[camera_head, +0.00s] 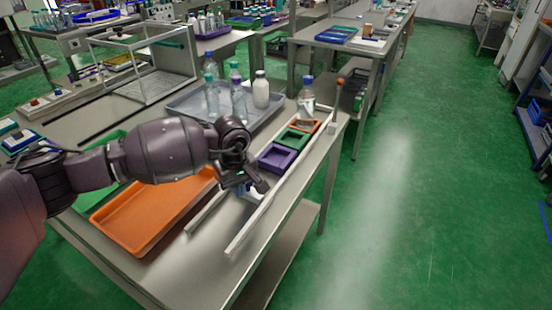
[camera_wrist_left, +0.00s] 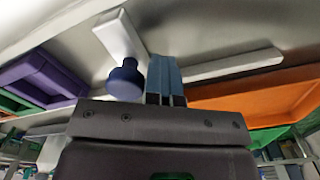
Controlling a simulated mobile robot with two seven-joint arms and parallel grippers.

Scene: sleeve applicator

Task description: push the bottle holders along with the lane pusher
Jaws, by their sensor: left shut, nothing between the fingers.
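Three bottle holders stand in a row between white lane rails: a purple holder (camera_head: 264,160) nearest my gripper, then a green holder (camera_head: 281,139), then an orange holder (camera_head: 317,127) at the far end. A clear bottle with a blue cap (camera_head: 306,103) stands at the orange one. My left gripper (camera_head: 256,187) is over the lane on the near side of the purple holder. In the left wrist view its fingers (camera_wrist_left: 165,80) are shut and empty, beside the dark blue knob of the white lane pusher (camera_wrist_left: 117,36). The purple holder (camera_wrist_left: 40,78) shows left of the pusher there. My right gripper is out of view.
An orange tray (camera_head: 140,243) lies left of the lane. A grey tray (camera_head: 187,104) with several bottles stands behind. The table's right edge runs close to the outer rail (camera_head: 272,205). The near right of the tabletop is clear.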

